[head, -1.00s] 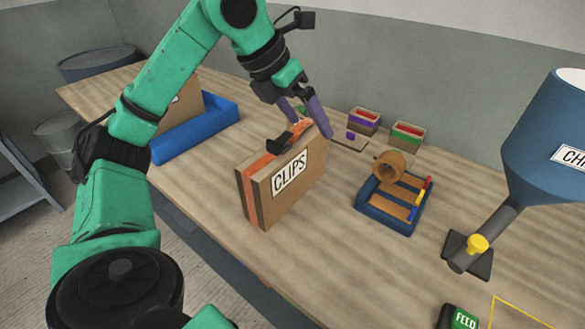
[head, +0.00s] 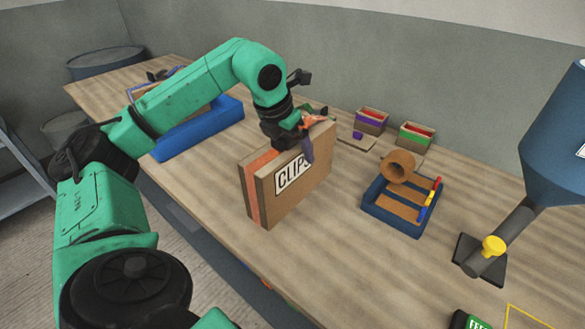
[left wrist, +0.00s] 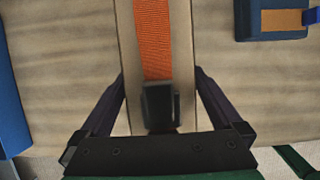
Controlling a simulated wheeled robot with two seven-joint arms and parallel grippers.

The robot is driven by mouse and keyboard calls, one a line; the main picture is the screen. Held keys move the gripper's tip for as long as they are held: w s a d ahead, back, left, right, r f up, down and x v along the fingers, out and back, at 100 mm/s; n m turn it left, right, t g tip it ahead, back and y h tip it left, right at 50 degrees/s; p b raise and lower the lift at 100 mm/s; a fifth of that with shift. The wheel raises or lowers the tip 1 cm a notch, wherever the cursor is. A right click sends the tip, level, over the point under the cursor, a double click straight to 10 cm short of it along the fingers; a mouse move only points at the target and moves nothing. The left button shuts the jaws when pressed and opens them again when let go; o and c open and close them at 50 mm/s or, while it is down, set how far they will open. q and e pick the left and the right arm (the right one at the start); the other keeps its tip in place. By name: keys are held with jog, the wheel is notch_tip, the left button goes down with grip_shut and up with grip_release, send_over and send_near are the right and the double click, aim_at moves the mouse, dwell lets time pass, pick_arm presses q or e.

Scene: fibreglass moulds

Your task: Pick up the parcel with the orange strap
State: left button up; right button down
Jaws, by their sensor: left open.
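The parcel with the orange strap (head: 292,196) is a brown box labelled "CLIPS", standing upright on the wooden table. The strap runs over its top and down its end. My left gripper (head: 303,146) is over the parcel's top, pointing down, with one purple finger in front of the labelled face; the other is mostly hidden. In the left wrist view, the orange strap (left wrist: 154,40) and its black buckle (left wrist: 160,105) lie between the open fingers (left wrist: 159,76), one on each side of the box. My right gripper is not in view.
A blue tray (head: 203,133) at the left holds another brown box, partly hidden by my arm. Right of the parcel is a blue sorting tray (head: 389,221) with a brown cup-like piece (head: 398,166). Small bins (head: 371,121) stand behind. A blue hopper (head: 555,130) is at the right.

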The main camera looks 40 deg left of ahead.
pick_arm(q)
grip_shut()
jog(key=shift+r, duration=0.1)
